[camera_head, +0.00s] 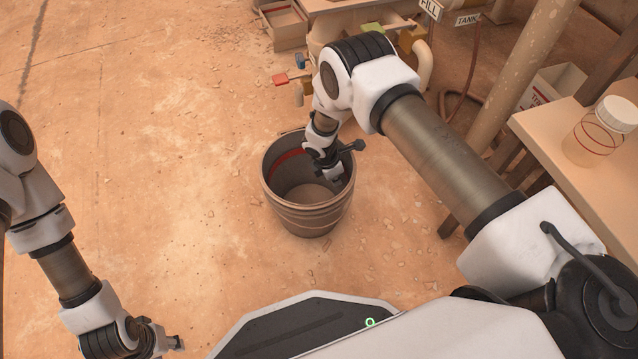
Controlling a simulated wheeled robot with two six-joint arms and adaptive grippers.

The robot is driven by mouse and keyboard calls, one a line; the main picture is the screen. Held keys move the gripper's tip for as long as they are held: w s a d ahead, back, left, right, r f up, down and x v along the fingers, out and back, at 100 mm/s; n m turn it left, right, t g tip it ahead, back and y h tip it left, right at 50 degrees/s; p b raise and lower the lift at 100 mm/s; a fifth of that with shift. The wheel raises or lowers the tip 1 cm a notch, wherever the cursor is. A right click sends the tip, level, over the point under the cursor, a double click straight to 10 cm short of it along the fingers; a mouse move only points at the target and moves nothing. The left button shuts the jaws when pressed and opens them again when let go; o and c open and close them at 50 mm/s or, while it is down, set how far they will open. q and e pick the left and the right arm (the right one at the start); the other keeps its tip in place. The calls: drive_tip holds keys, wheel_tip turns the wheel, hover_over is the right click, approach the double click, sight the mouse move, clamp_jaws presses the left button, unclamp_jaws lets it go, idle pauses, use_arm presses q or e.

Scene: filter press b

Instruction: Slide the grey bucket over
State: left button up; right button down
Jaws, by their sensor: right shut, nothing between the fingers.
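The grey bucket (308,212) stands upright on the floor in the middle of the head view. It looks empty, with a red band around the inside of its wall. My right gripper (338,181) reaches down into the bucket's mouth near its right inner wall. It is shut with nothing held. I cannot tell whether it touches the wall, and part of the rim is hidden behind it. My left gripper (178,343) is at the bottom left, well away from the bucket. Its fingers are too small and side-on to read.
A box (285,24) sits further back. On the right is a wooden table (556,140) with a lidded jar (597,135). The floor left of the bucket is open, with small debris around it.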

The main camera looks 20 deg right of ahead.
drive_tip(key=w+d+b, duration=0.1)
drive_tip(key=d+b, duration=0.1)
drive_tip(key=d, duration=1.7)
drive_tip(key=shift+w+d, duration=0.15)
drive_tip(key=shift+d, duration=0.2)
